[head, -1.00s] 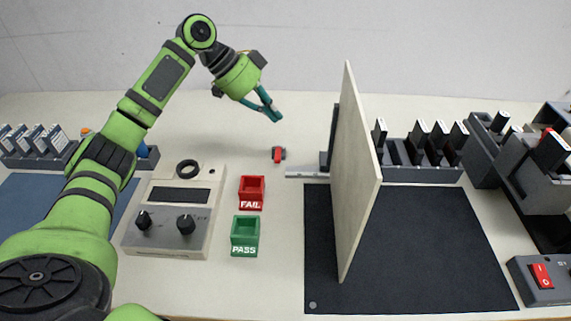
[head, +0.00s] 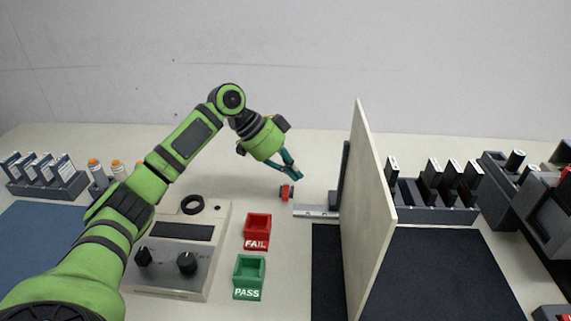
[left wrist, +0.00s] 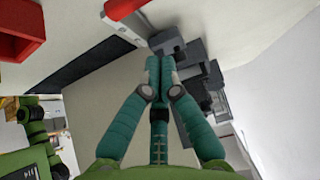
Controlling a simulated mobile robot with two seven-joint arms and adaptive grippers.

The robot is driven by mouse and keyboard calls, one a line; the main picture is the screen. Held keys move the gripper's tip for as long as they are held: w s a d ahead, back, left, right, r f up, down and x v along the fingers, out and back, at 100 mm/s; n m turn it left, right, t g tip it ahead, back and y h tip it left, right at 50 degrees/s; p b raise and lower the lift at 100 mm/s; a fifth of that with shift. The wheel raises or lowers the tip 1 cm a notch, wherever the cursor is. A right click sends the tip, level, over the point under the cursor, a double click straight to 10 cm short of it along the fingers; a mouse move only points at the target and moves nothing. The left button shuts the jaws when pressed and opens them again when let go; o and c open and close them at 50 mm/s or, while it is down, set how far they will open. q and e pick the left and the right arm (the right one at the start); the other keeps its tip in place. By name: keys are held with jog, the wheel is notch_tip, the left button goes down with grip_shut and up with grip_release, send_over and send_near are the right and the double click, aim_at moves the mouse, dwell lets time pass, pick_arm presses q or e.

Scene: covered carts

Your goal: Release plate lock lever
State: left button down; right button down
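In the left wrist view a red rounded part (left wrist: 124,8), likely the lever, shows at the top edge. My left gripper (head: 296,173) is just above and behind the lever, apart from it. Its teal fingers meet at the tips (left wrist: 160,62) in the left wrist view, with nothing between them. My right gripper is not in view.
The red FAIL bin (head: 257,244) and green PASS bin (head: 248,292) stand in front of the lever. A meter box (head: 170,270) is at left. A dark rack (head: 458,214) with several upright modules stands behind the plate.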

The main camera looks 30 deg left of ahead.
aim_at(286, 192)
pick_arm(q)
jog(key=p+x, duration=0.1)
jog(key=x, duration=0.5)
jog(key=shift+r, duration=0.1)
jog(key=a, duration=0.1)
jog(key=s+a+p, duration=0.1)
jog(key=a, duration=0.1)
jog(key=shift+s, duration=0.15)
jog(key=shift+s+a, duration=0.25)
jog(key=shift+a, duration=0.1)
jog(key=shift+w+d, duration=0.1)
